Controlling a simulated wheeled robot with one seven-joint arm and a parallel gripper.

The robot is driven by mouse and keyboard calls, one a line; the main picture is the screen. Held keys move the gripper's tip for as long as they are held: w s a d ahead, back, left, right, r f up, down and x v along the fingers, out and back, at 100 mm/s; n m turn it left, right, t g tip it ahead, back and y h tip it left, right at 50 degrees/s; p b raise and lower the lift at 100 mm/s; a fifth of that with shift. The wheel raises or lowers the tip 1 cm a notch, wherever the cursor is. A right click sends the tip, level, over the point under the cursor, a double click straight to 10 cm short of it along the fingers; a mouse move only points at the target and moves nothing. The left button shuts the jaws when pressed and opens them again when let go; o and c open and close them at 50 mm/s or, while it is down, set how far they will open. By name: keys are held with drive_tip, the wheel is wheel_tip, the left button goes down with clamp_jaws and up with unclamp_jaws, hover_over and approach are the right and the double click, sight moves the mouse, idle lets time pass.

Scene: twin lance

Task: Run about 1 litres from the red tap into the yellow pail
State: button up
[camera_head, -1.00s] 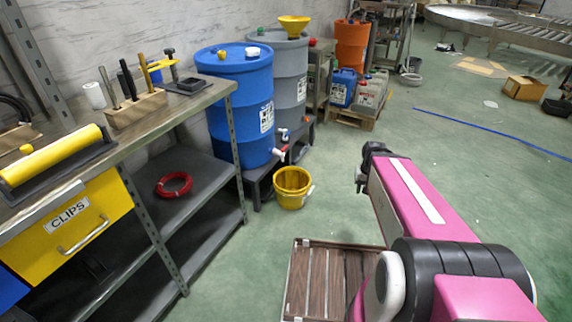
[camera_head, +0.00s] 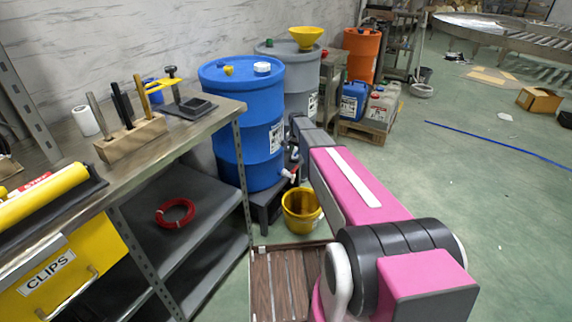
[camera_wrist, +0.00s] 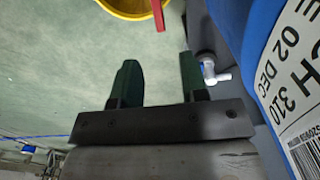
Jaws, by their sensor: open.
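The tap with a red part (camera_head: 289,173) sits low on the blue drum (camera_head: 240,115) in the head view. The yellow pail (camera_head: 300,222) stands on the floor close below it, partly covered by my arm; I cannot tell whether it is directly under the spout. In the wrist view my gripper (camera_wrist: 158,78) is open and empty. A red bar (camera_wrist: 158,14) shows beyond the fingertips, in front of the pail's yellow rim (camera_wrist: 118,12). A pale grey tap fitting (camera_wrist: 213,72) is just right of the right finger. Water is not visible.
A grey drum (camera_head: 300,75) with a yellow funnel (camera_head: 306,37) stands beside the blue one. A shelved workbench (camera_head: 200,125) is at the left. A slatted wooden platform (camera_head: 283,285) lies in front of the pail. Open green floor (camera_head: 480,200) is at the right.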

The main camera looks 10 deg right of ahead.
sight(296, 167)
wheel_tip(296, 167, down, 10)
drive_tip(key=shift+f, duration=0.2)
drive_tip(key=shift+c, duration=0.3)
drive_tip(key=shift+s, duration=0.1)
clamp_jaws()
